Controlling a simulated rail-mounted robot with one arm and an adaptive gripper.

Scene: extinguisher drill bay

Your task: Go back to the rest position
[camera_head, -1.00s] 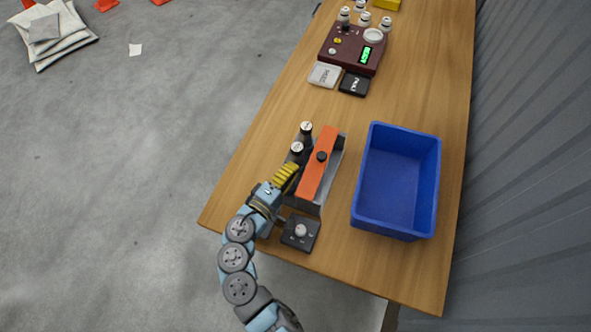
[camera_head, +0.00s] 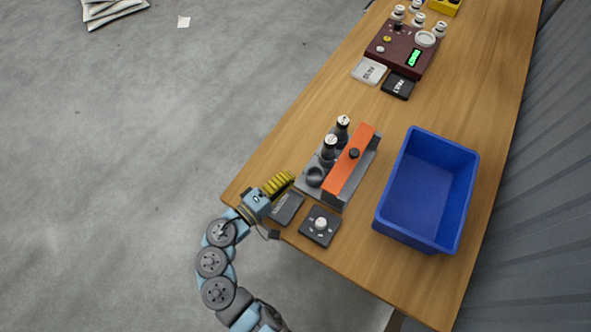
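My gripper (camera_head: 279,183) is at the near left edge of the wooden table (camera_head: 290,135), with its yellow ribbed fingers pointing to the upper right. It is just left of a grey rack (camera_head: 310,190) with an orange bar (camera_head: 350,163). Two dark bottles with white caps, one nearer (camera_head: 328,150) and one farther (camera_head: 342,130), stand in the rack, and the rack's nearest round socket (camera_head: 315,176) is empty. No object shows in the fingers, but from this angle I cannot tell whether they are open or shut.
A dark flat pad (camera_head: 287,208) lies beside the gripper, and a black box with a white knob (camera_head: 320,226) is right of it. A blue bin (camera_head: 427,190) stands at right. A maroon device (camera_head: 403,50) is farther back.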

